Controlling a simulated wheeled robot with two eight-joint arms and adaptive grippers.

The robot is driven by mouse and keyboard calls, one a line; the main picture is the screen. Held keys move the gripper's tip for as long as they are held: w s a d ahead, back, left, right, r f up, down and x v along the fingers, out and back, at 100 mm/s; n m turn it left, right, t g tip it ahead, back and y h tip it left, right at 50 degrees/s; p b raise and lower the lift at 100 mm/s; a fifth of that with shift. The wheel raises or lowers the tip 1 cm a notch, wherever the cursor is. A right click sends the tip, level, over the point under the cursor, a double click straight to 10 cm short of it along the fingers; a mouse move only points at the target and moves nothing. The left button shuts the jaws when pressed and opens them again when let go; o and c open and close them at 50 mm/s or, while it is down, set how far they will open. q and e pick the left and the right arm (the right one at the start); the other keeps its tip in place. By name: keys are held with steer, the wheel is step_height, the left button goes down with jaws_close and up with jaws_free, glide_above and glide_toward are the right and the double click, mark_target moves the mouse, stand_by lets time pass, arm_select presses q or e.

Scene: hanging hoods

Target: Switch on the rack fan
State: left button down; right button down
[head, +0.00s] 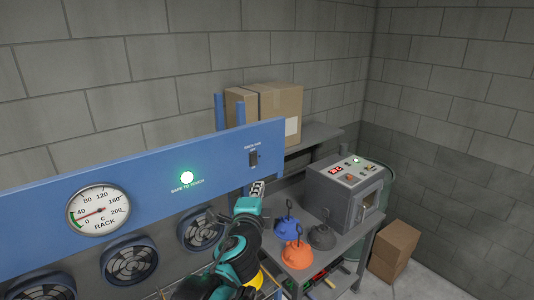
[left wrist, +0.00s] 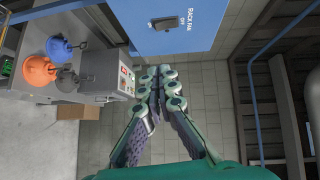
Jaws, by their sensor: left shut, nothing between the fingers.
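The rack fan switch (head: 253,158) is a dark toggle at the right end of the blue panel (head: 150,178), under a "RACK FAN" label. It also shows at the top of the left wrist view (left wrist: 164,23), with "OFF" printed beside it. My left gripper (head: 258,187) is below the switch in the head view, apart from it. In the left wrist view its fingers (left wrist: 160,72) are closed together with nothing between them, and the switch is beyond the tips. My right gripper is not in view.
The panel carries a dial gauge (head: 98,210) and a lit green "SAFE TO TOUCH" lamp (head: 187,178). Round fans (head: 130,261) sit below. To the right, a bench holds blue, orange (head: 297,254) and grey hoods and a grey machine (head: 343,190). Cardboard boxes (head: 280,108) stand on a shelf behind.

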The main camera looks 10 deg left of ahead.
arm_select(q)
steer(key=shift+s+r, duration=0.2)
steer(key=shift+w, duration=0.1)
steer(key=p, duration=0.2)
glide_toward(258, 163)
steer(key=w+d, duration=0.2)
steer(key=w, duration=0.2)
steer(key=a, duration=0.1)
steer(key=w+a, duration=0.1)
steer(key=p, duration=0.1)
steer(key=shift+w+a+f, duration=0.25)
steer(key=shift+w+a, duration=0.1)
steer(key=shift+a, duration=0.05)
